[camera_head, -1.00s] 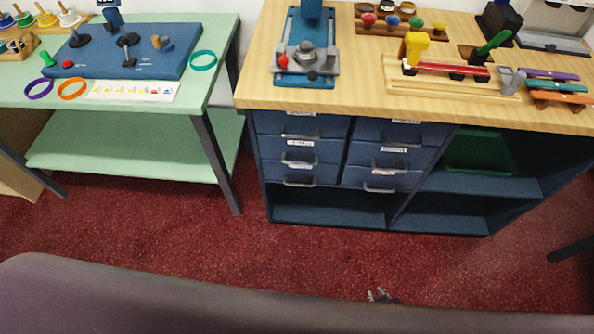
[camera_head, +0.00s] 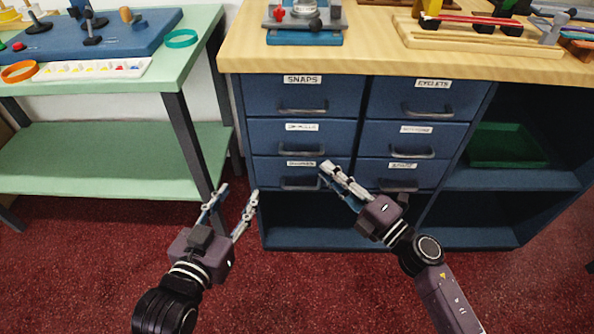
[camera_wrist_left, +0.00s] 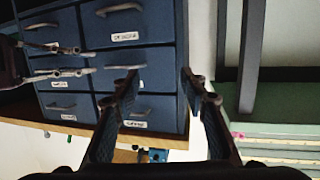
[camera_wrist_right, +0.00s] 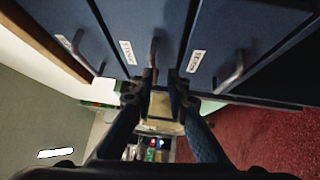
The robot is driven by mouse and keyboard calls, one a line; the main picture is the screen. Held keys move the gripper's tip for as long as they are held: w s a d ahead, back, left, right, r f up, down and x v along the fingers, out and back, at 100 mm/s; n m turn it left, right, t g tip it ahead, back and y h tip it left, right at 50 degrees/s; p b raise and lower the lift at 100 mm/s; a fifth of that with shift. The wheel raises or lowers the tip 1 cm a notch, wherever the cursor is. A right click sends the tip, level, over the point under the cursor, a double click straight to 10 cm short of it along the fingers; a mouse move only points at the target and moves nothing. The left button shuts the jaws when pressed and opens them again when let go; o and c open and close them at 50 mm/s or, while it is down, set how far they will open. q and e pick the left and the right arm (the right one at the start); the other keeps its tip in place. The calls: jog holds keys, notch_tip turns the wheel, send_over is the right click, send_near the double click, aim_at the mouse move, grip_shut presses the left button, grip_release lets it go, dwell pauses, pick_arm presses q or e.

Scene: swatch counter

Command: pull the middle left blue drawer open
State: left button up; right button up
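The middle left blue drawer (camera_head: 262,133) is shut in the head view, with a small white label and a grey bar handle (camera_head: 302,147). It also shows upside down in the left wrist view (camera_wrist_left: 158,76) and sideways in the right wrist view (camera_wrist_right: 144,24). My right gripper (camera_head: 323,170) is open and empty, pointing leftward just below that handle in the picture. In its wrist view the handle (camera_wrist_right: 153,55) is close beyond the fingertips; I cannot tell whether they touch. My left gripper (camera_head: 238,190) is open and empty, left of the cabinet's lower edge.
Other shut drawers surround it, including the top left "SNAPS" drawer (camera_head: 260,95) and the bottom left drawer (camera_head: 264,170). A green table (camera_head: 120,150) stands left, its leg near my left gripper. The wooden counter (camera_head: 380,60) overhangs the drawers. Open shelves lie below and right.

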aim_at(303, 154)
jog(key=shift+n+g+y, duration=0.3)
jog(key=shift+n+y, duration=0.2)
jog(key=shift+n, duration=0.2)
jog(key=x, duration=0.5)
jog(key=s+r+b+x, duration=0.1)
jog(key=x, duration=0.2)
jog(key=shift+w+a, duration=0.15)
jog(key=shift+a, duration=0.4)
pick_arm(q)
notch_tip(303, 154, up, 6)
jog(key=t, duration=0.2)
jog(key=shift+d+t+h, duration=0.2)
jog(key=shift+t+h, duration=0.1)
pick_arm(e)
jog(key=shift+c, duration=0.2)
grip_shut()
